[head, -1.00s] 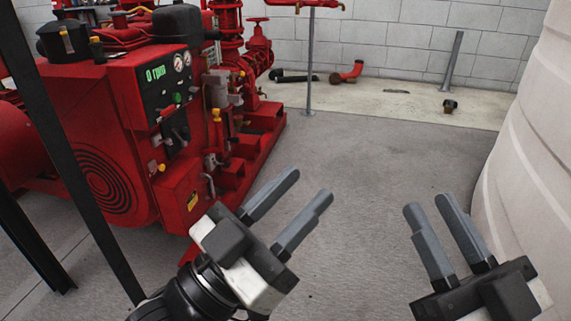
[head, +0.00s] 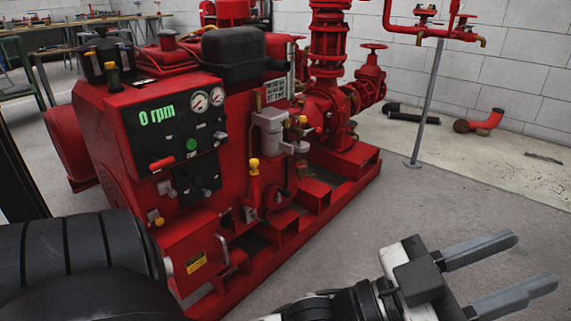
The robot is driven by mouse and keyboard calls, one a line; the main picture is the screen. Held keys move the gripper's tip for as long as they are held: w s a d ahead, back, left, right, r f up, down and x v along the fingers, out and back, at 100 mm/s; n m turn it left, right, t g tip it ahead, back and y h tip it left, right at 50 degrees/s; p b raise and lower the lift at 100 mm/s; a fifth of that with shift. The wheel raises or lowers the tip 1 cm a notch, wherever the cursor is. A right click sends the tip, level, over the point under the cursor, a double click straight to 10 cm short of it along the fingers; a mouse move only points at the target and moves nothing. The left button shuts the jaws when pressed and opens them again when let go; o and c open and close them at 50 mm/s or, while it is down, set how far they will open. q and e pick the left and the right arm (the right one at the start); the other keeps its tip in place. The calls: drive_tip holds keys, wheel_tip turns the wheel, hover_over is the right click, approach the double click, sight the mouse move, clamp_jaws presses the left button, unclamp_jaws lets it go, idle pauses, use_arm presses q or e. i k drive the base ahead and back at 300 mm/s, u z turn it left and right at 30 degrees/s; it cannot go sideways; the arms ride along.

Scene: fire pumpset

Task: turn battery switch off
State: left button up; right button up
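The red fire pumpset (head: 235,150) stands left of centre in the head view. Its black control panel (head: 150,135) shows a green "0 rpm" readout, two round gauges, a green button and a red handle (head: 162,163). A smaller black plate with a dark switch (head: 205,191) sits below the panel. I cannot read which control is the battery switch. My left gripper (head: 535,262) is at the lower right, fingers apart and empty, pointing right, away from the panel and well clear of the pumpset. My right gripper is out of view.
A yellow-topped lever (head: 254,180) and a grey bracket stick out from the pumpset's side. A grey post (head: 428,110) carries red piping at the right. Loose pipe fittings (head: 480,122) lie by the block wall.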

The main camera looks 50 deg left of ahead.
sight(233, 224)
drive_tip(key=i, duration=0.5)
drive_tip(key=u, duration=3.3)
drive_tip(key=i, duration=0.5)
drive_tip(key=z, duration=0.05)
